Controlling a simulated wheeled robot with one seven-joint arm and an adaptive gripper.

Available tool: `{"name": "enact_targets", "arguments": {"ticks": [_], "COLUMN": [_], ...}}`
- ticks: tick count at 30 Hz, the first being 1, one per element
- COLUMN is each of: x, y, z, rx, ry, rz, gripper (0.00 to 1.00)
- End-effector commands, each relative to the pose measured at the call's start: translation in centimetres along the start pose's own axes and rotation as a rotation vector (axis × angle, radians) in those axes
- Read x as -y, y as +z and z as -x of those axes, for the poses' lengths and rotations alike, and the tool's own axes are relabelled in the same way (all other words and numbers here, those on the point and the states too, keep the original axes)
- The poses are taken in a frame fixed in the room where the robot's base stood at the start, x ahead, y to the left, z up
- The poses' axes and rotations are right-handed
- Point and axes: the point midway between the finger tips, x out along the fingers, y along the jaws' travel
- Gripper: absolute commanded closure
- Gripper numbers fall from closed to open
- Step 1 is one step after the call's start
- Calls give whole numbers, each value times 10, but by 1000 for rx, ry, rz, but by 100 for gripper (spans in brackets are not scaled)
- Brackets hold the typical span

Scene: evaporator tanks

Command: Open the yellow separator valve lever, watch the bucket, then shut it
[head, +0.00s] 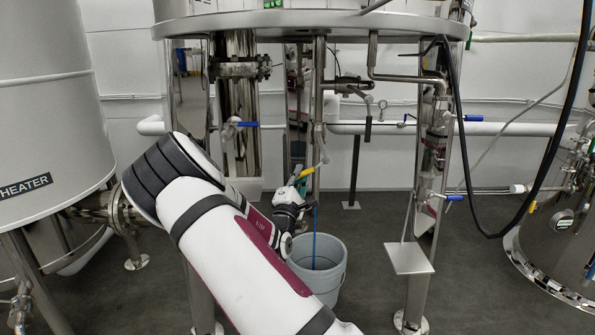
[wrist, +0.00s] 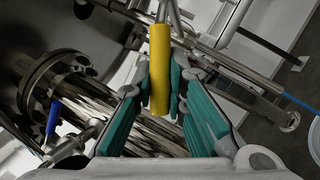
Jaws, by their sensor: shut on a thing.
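The yellow valve lever (head: 307,172) is near the lower end of the thin vertical pipe under the tank, tilted in the head view. In the wrist view the yellow lever (wrist: 159,70) stands between the green finger pads. My gripper (head: 299,182) is shut on it, and it also shows in the wrist view (wrist: 161,88). A grey bucket (head: 330,287) stands on the floor below, partly hidden by my arm. A thin blue line (head: 314,235), like a stream of liquid, runs down from the pipe into the bucket. The liquid level inside cannot be told.
Steel legs and pipes flank the valve. Other valves have blue handles (head: 455,197). A black hose (head: 465,180) hangs at right. A white heater tank (head: 45,100) stands at left. The floor right of the bucket is clear up to a steel leg.

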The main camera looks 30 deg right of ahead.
Motion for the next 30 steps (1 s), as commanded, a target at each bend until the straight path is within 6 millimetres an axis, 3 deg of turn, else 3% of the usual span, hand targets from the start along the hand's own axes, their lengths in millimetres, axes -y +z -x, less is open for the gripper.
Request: {"name": "enact_targets", "arguments": {"ticks": [18, 30], "x": [50, 70], "y": [14, 34], "z": [5, 1], "rx": [-119, -185], "ry": [221, 347], "rz": [539, 844], "gripper": [100, 100]}}
